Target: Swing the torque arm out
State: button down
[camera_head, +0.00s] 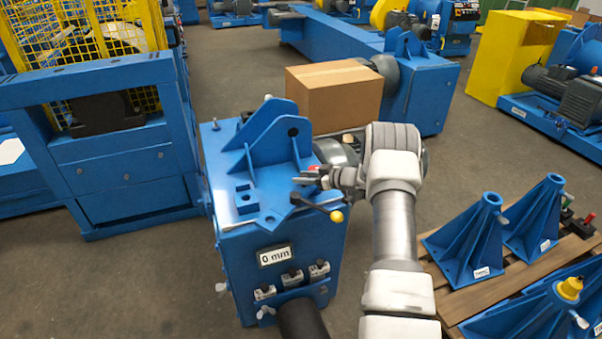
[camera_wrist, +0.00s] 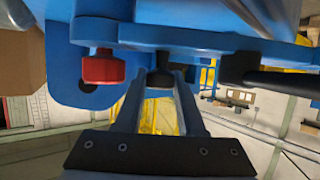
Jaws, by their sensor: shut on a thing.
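My gripper (camera_head: 306,179) reaches in from the right to the top of a blue machine box (camera_head: 280,255), beside an upright blue bracket (camera_head: 262,140). In the wrist view the fingers (camera_wrist: 160,82) are shut on a small dark knob (camera_wrist: 160,77) under a blue plate (camera_wrist: 190,38). A red knob (camera_wrist: 98,68) hangs from the plate left of the fingers, and a black bar (camera_wrist: 280,80) runs off to the right. In the head view a lever with a yellow ball end (camera_head: 337,215) lies just below my gripper. I cannot tell which part is the torque arm.
A cardboard box (camera_head: 335,95) stands behind the bracket. A yellow mesh cage (camera_head: 95,50) on a blue frame is at the left. Blue cone-like stands (camera_head: 475,240) sit on a wooden pallet (camera_head: 470,295) at the right. Grey floor (camera_head: 455,150) is clear beyond my arm.

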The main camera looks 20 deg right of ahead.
jog(key=shift+s+d+f+n+g+y+b, duration=0.15)
jog(key=shift+s+n+g+y+b, duration=0.1)
jog(key=shift+n+g+y, duration=0.25)
jog(key=shift+s+d+r+n+g+y+b, duration=0.1)
jog(key=shift+s+d+n+g+y, duration=0.15)
jog(key=shift+n+y, duration=0.35)
jog(key=c, duration=0.8)
grip_release()
jog(key=p+v, duration=0.2)
jog(key=v, duration=1.5)
jog(key=shift+d, duration=0.15)
jog(key=shift+r+p, duration=0.3)
